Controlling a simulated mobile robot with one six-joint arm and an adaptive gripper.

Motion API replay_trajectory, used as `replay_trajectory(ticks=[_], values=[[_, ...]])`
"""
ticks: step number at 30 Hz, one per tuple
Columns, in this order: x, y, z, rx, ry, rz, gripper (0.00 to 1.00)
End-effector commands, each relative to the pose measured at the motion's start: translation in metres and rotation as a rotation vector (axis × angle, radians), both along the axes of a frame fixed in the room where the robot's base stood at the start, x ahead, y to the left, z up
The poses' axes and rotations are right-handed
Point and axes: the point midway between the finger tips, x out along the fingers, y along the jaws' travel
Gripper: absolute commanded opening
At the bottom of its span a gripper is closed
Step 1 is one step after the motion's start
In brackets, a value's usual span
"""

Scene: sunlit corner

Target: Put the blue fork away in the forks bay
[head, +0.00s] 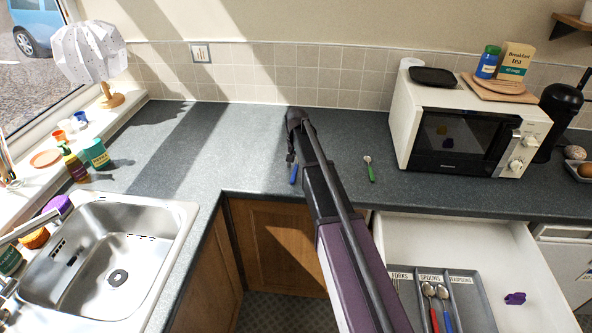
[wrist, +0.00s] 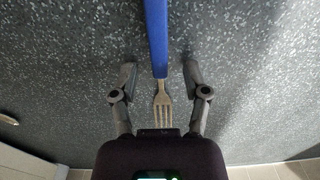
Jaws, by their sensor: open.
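The blue fork lies on the grey worktop, and its blue handle (head: 293,173) shows beside my arm in the head view. In the wrist view the blue fork (wrist: 157,40) runs down between my fingers, handle away and metal tines near my palm. My gripper (wrist: 159,76) is open, with one finger on each side of the fork and neither visibly touching it. In the head view my arm hides part of the fork. The forks bay (head: 401,276) is the left, labelled compartment of the grey tray (head: 475,300) in the open drawer; my arm partly covers it.
A green-handled spoon (head: 370,170) lies on the worktop to the right. Spoons with red and blue handles lie in the middle bay. A purple object (head: 515,298) lies in the drawer (head: 545,285) beside the tray. A microwave (head: 405,125) stands right; a sink (head: 120,250) is left.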

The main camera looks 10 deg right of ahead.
Motion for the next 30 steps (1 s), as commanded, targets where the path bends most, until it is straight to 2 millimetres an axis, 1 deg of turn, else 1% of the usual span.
replay_trajectory(ticks=[15, 16, 17, 18, 20, 21, 22, 30], values=[[0.0000, -0.0001, 0.0003, 0.000, 0.000, 0.000, 0.60], [0.0000, -0.0001, 0.0002, 0.000, 0.000, 0.000, 0.57], [0.0000, 0.0000, 0.0002, 0.000, 0.000, 0.000, 0.48], [0.0000, 0.0000, 0.0002, 0.000, 0.000, 0.000, 0.36], [0.0000, 0.0000, 0.0002, 0.000, 0.000, 0.000, 0.18], [0.0000, 0.0000, 0.0002, 0.000, 0.000, 0.000, 0.06], [0.0000, 0.0000, 0.0002, 0.000, 0.000, 0.000, 0.00], [0.0000, 0.0001, 0.0002, 0.000, 0.000, 0.000, 0.00]])
